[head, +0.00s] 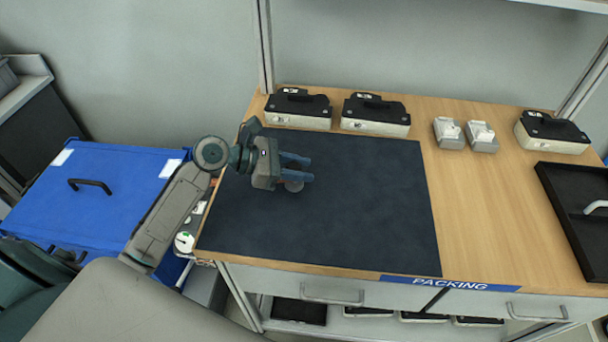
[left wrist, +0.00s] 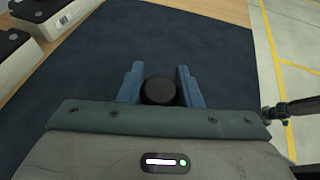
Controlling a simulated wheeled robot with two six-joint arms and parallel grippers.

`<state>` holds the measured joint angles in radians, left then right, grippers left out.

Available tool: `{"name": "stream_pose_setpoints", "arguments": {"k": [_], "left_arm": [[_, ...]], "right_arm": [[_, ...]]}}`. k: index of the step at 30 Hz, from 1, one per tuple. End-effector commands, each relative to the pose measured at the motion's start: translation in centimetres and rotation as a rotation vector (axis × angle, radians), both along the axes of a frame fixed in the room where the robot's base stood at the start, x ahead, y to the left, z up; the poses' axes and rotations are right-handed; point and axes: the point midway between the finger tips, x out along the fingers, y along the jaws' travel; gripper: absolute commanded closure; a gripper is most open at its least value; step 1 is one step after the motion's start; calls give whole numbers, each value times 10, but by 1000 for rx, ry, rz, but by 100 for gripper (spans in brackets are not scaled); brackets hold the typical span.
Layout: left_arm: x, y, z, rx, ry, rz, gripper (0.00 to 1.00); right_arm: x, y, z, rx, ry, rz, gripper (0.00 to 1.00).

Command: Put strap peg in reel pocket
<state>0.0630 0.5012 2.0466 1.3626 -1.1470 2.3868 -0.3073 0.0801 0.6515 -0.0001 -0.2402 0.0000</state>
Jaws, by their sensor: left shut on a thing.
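My left gripper (head: 306,169) is over the dark mat (head: 360,225) on the packing bench. Its blue fingers are shut on a small round dark piece, probably the strap peg (head: 293,186), which shows just below the fingers. In the left wrist view the peg's round black end (left wrist: 160,91) sits between the two fingers (left wrist: 160,85). Its lower part is hidden, and I cannot tell whether it touches the mat. I cannot make out the reel pocket for certain. A white disc with a green centre (head: 184,241) shows at the bench's left side, partly behind my arm. My right gripper is not in view.
Black-topped devices (head: 298,108) (head: 375,114) stand along the back of the bench, with two small grey units (head: 448,132) (head: 481,136) to their right. A black tray (head: 575,205) lies at the right. A blue lidded box (head: 115,205) stands left of the bench. Most of the mat is clear.

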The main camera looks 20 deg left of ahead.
Motion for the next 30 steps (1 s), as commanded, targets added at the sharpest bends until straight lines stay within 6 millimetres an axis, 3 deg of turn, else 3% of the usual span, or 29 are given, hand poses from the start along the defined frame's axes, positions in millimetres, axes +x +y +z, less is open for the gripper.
{"name": "stream_pose_setpoints", "arguments": {"k": [5, 14, 24, 25, 28, 30], "left_arm": [[7, -8, 0, -1, -1, -1, 100], [7, -8, -34, -2, 1, -1, 100], [8, -8, -36, -1, 0, -1, 100], [7, -8, -38, 0, 0, -1, 67], [7, -8, -38, 1, 0, -1, 47], [7, -8, -38, 1, 0, -1, 47]], "right_arm": [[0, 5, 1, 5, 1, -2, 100], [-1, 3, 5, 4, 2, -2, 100], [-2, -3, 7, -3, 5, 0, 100], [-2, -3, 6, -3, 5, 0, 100], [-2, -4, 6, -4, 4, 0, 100], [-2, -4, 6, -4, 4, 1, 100]]}}
